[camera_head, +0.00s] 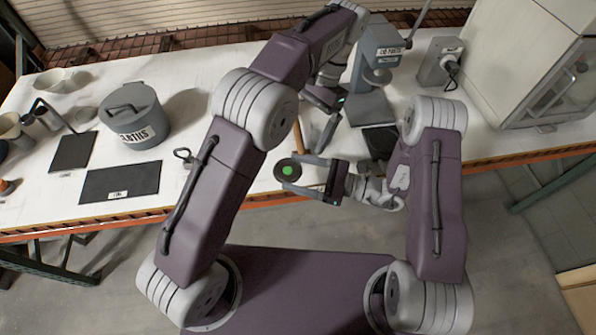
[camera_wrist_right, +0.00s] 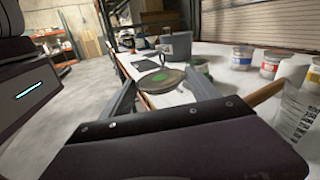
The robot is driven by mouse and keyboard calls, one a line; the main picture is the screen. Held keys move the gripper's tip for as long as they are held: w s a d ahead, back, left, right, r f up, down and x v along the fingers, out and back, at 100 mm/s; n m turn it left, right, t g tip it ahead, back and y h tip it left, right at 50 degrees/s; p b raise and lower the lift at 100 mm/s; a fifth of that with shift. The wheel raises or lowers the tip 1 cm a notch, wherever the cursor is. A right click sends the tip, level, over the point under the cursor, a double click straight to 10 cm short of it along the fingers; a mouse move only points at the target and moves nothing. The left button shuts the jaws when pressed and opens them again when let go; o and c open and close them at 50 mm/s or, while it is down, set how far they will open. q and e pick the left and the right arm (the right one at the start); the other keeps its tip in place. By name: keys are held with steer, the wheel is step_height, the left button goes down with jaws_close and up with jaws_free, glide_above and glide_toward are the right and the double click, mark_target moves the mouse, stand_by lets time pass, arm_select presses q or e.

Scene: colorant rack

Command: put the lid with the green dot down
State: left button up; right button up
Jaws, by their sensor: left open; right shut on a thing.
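The lid with the green dot (camera_head: 287,170) is a dark round disc with a bright green spot. It is between the fingers of my right gripper (camera_head: 308,180), which is shut on it near the table's front edge. In the right wrist view the lid (camera_wrist_right: 161,80) lies nearly flat between the fingertips, green dot up. Whether it touches the table is hard to tell. My left gripper (camera_head: 322,128) is open, behind the lid and a little to its right, with its fingers pointing down; my arm partly hides the area around it.
A grey lidded pot (camera_head: 135,118) stands on the white table at left, with a black mat (camera_head: 120,183) in front and another mat (camera_head: 73,151) beside it. A grey press-like device (camera_head: 375,75) is at back right. Several paint cans (camera_wrist_right: 242,58) show in the wrist view.

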arm_select(q)
steer(key=s+a+f+n+t+h, duration=0.1)
steer(key=s+a+f+n, duration=0.3)
steer(key=a, duration=0.4)
steer(key=s+a+f+n+t+h, duration=0.2)
steer(key=s+a+f+n+t, duration=0.1)
steer(key=s+a+f, duration=0.4)
steer(key=shift+s+a+f+n, duration=0.3)
steer(key=shift+s+a+n, duration=0.25)
steer(key=shift+s+n, duration=0.25)
